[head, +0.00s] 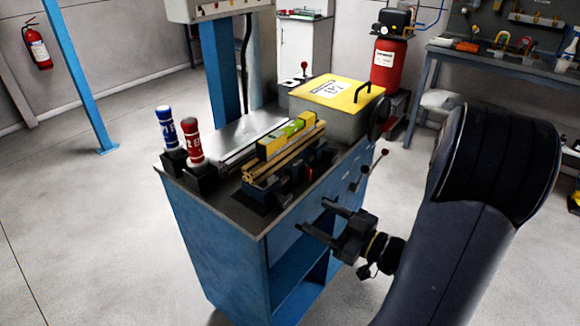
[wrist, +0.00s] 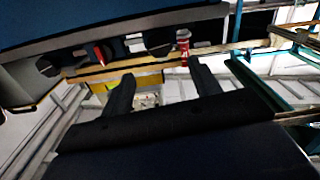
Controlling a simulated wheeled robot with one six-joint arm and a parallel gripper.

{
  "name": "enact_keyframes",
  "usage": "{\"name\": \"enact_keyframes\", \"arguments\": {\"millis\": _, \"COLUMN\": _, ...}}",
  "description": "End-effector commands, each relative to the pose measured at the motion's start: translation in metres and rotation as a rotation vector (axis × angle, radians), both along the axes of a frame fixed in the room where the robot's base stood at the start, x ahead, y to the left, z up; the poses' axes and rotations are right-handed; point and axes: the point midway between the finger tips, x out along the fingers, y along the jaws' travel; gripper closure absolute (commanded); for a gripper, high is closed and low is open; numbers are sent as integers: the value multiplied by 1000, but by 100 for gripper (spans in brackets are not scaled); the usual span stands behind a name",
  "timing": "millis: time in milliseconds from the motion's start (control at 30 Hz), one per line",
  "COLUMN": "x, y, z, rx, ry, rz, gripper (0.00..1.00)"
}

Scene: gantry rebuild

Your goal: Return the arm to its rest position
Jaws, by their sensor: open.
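My gripper (head: 318,220) is in front of the right side of the blue workbench (head: 222,240) in the head view, near its open shelf. Its two black fingers are apart with nothing between them. My dark arm comes in from the right of the picture. In the wrist view my gripper (wrist: 158,88) also shows open and empty, with the fingers pointing up in the picture. Whether the fingers touch the bench cannot be told.
On the bench are a yellow level (head: 286,139) over wooden strips, a blue bottle (head: 166,130), a red bottle (head: 192,145) and a yellow-lidded box (head: 330,92). Levers (head: 368,168) stick out at the bench's right side. The floor in front is clear.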

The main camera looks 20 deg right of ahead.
Motion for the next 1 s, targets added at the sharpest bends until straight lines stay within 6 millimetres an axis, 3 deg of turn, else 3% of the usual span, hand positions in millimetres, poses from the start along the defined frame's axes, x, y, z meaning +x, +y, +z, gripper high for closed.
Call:
{"name": "enact_keyframes", "arguments": {"millis": 267, "x": 7, "y": 6, "z": 0, "rx": -1, "ry": 1, "rz": 3, "gripper": 41}}
{"name": "enact_keyframes", "arguments": {"millis": 1000, "x": 80, "y": 59, "z": 0, "rx": 0, "ry": 0, "rz": 3, "gripper": 41}}
